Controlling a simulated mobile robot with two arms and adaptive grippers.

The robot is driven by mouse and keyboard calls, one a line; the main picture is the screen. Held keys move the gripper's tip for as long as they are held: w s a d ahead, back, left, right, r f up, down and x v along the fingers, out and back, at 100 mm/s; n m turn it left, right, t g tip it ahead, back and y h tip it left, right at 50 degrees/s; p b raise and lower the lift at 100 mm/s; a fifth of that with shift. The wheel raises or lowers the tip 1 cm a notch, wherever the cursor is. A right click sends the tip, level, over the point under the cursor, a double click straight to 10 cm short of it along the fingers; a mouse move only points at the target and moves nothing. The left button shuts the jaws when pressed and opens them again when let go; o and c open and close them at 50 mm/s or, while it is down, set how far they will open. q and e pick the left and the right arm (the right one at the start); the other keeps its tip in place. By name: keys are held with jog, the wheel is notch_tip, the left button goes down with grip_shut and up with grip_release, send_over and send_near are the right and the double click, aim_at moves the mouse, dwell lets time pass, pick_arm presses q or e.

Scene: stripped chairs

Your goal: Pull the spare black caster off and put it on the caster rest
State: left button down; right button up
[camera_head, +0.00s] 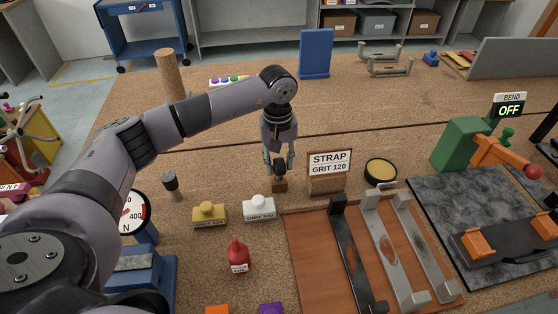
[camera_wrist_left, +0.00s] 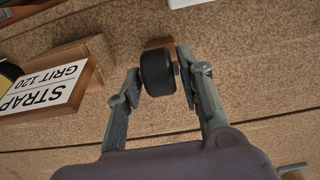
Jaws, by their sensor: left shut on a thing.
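My left gripper (camera_head: 279,163) points down over the work table, left of the STRAP GRIT 120 sign. It is shut on a black caster (camera_wrist_left: 157,75), whose wheel shows between the two fingers in the left wrist view. In the head view the caster is a small dark shape between the fingertips. A small brown wooden block (camera_head: 280,186) is directly below it; its edge also shows beyond the caster in the wrist view. Whether the block is the caster rest, and whether the caster touches it, I cannot tell. My right gripper is not in view.
The STRAP sign (camera_head: 329,163) stands close right of the gripper. A white block (camera_head: 258,208) and a yellow block (camera_head: 209,214) lie in front to the left. A wooden board (camera_head: 310,250) with metal straps fills the front right. Cork behind the gripper is fairly clear.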

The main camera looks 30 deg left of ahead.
pick_arm(q)
jog(key=shift+f+b, duration=1)
jog(key=shift+f, duration=0.2)
jog(key=c, duration=1.5)
grip_release()
jog(key=shift+r, duration=0.1)
jog(key=o, duration=0.5)
jog(key=r, duration=1.2)
jog(key=shift+w+a, duration=0.2)
